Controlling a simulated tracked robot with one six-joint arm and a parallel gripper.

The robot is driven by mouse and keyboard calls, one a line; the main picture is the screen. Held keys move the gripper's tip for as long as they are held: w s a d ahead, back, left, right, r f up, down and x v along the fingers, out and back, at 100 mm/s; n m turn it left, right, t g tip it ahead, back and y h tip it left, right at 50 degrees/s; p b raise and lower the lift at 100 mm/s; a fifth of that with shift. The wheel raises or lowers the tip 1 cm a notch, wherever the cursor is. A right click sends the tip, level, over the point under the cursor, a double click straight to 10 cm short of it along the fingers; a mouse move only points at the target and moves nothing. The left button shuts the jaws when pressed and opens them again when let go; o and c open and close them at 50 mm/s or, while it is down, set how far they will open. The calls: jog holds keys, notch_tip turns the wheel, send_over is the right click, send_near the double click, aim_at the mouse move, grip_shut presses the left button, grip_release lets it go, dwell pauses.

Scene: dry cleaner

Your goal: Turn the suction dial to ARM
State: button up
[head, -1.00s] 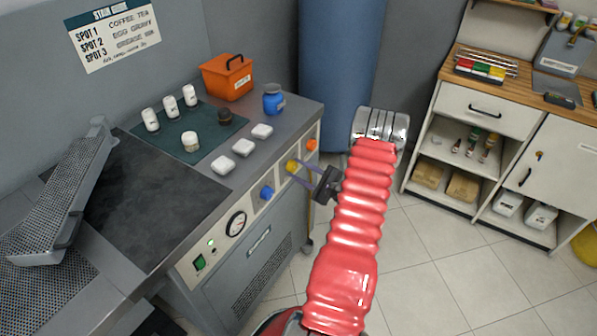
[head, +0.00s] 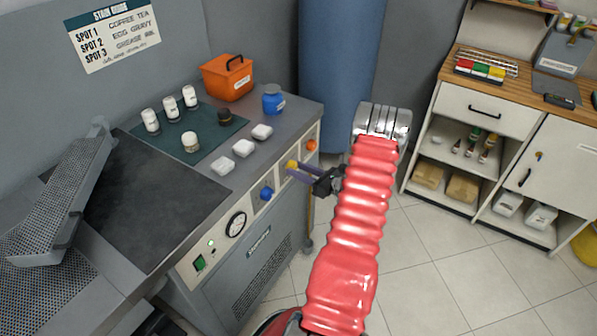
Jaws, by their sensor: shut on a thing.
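A yellow dial (head: 291,164) sits on the front panel of the spotting table, between a blue dial (head: 266,193) and an orange knob (head: 311,145). I cannot read which dial is marked suction, nor any ARM mark. My gripper (head: 293,170) reaches in from the right, with its purple fingers at the yellow dial. It is shut on that dial, and the fingers partly hide it. My red-sleeved arm hides the floor to the right of the panel.
The panel also has a round gauge (head: 236,225) and a green switch (head: 199,263). White blocks (head: 243,148), a blue jar (head: 273,99) and an orange box (head: 228,77) stand on the table above. A white cabinet (head: 480,106) is at the right; floor between is clear.

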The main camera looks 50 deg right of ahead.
jog(key=m, duration=0.6)
jog(key=shift+d+f+y, duration=0.1)
jog(key=shift+y, duration=0.3)
jog(key=shift+m, duration=0.3)
jog(key=o, duration=1.1)
jog(key=shift+c, duration=0.2)
jog(key=shift+s, duration=0.1)
jog(key=s+d+r, duration=0.1)
jog(key=s, duration=1.2)
jog(key=shift+s+d+r, duration=0.15)
jog(key=shift+s+r, duration=0.05)
jog(key=shift+r, duration=0.1)
